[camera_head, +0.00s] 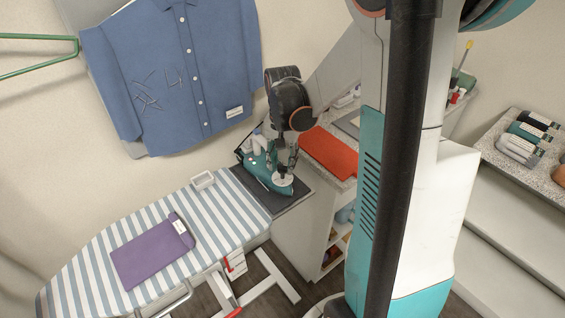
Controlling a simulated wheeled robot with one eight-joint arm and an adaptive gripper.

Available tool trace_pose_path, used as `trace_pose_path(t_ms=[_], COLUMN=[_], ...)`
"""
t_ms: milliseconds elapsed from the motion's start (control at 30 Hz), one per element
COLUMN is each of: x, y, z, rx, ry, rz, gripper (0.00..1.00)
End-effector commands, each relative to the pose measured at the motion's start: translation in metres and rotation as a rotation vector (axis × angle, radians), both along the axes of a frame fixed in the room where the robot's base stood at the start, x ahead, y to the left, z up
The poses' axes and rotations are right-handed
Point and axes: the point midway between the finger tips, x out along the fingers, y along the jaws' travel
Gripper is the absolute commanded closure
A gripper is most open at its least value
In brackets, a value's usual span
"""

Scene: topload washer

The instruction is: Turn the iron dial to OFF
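A teal iron (258,172) stands on a dark pad at the far right end of the striped ironing board. A round pale dial (283,180) shows on the iron's near right side. My gripper (285,166) reaches down from above, with its fingers at or just above the dial. Whether the fingers touch the dial cannot be made out. The fingers are small and partly dark, so their opening is unclear. The dial's markings are too small to read.
A red-orange cloth (329,152) lies on the speckled counter right of the iron. A blue shirt (175,70) hangs on the wall behind.

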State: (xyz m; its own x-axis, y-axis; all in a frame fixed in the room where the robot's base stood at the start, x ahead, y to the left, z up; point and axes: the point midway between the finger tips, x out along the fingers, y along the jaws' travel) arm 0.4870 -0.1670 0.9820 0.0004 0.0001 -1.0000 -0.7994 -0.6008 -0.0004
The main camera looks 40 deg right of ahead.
Motion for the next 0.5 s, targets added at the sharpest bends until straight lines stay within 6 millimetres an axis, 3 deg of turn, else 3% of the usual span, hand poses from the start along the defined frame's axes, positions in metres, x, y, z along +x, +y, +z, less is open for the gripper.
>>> trace_pose_path(t_ms=[267, 400, 500], x=[-0.0001, -0.0001, 0.0], y=[0.0001, 0.0001, 0.0], z=[-0.001, -0.001, -0.001], rx=[0.0, 0.0, 0.0], ry=[0.0, 0.0, 0.0], rz=[0.0, 0.0, 0.0], gripper=[0.65, 0.94, 0.98])
